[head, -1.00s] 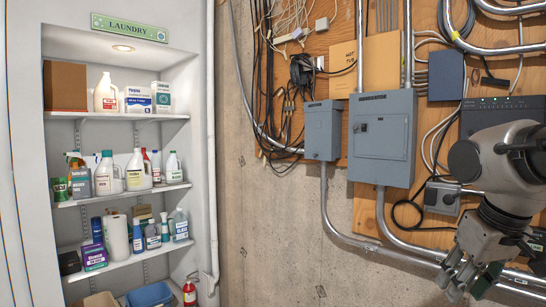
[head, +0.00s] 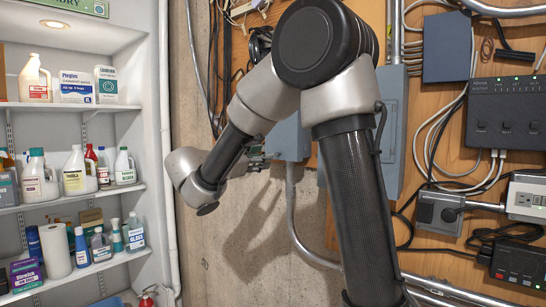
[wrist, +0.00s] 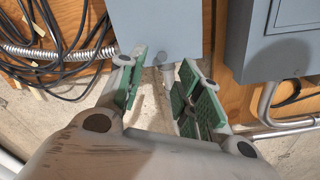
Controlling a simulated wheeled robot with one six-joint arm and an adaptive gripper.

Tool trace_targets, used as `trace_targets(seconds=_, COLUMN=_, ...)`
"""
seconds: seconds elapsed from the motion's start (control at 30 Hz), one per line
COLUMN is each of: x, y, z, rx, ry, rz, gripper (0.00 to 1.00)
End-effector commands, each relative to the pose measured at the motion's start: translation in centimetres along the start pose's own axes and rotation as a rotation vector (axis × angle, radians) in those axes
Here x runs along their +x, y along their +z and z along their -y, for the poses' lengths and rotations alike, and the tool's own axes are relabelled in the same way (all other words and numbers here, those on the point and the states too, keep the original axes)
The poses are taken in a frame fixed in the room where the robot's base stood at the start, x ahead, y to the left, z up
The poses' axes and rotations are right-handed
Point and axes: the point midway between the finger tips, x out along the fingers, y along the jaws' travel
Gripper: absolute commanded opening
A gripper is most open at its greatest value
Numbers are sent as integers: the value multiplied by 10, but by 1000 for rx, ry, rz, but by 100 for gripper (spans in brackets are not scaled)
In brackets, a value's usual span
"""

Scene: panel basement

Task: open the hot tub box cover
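The small grey metal box, which I take to be the hot tub box, is on the wall at the centre (head: 291,142). My arm hides much of it in the head view. In the wrist view its plain grey face and lower edge (wrist: 155,30) fill the top middle, and no opening shows there. My gripper (wrist: 162,80) is open and empty. Its green-padded fingers point at the box's lower edge, one near each lower corner. Whether they touch it I cannot tell. In the head view the gripper (head: 258,158) is small, at the box's left side.
A larger grey panel (wrist: 283,45) hangs just right of the box. A conduit (head: 290,205) runs down from the box's underside. Black cables (wrist: 62,40) hang left of it. Shelves of bottles (head: 75,190) stand at the left, with a white pipe beside them.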

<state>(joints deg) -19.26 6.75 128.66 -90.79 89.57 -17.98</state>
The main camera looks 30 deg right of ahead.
Motion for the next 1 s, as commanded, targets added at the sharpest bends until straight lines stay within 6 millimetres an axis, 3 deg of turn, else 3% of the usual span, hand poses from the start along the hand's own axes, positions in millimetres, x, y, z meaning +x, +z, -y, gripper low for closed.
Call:
trace_targets(seconds=0.3, x=53, y=0, z=2, rx=2, ry=-6, rz=-1, gripper=35)
trace_targets(seconds=0.7, x=64, y=0, z=2, rx=3, ry=-4, rz=-3, gripper=35)
trace_targets(seconds=0.9, x=64, y=0, z=2, rx=3, ry=-4, rz=-3, gripper=0)
trace_targets(seconds=1.0, x=64, y=0, z=2, rx=3, ry=-4, rz=-3, gripper=0)
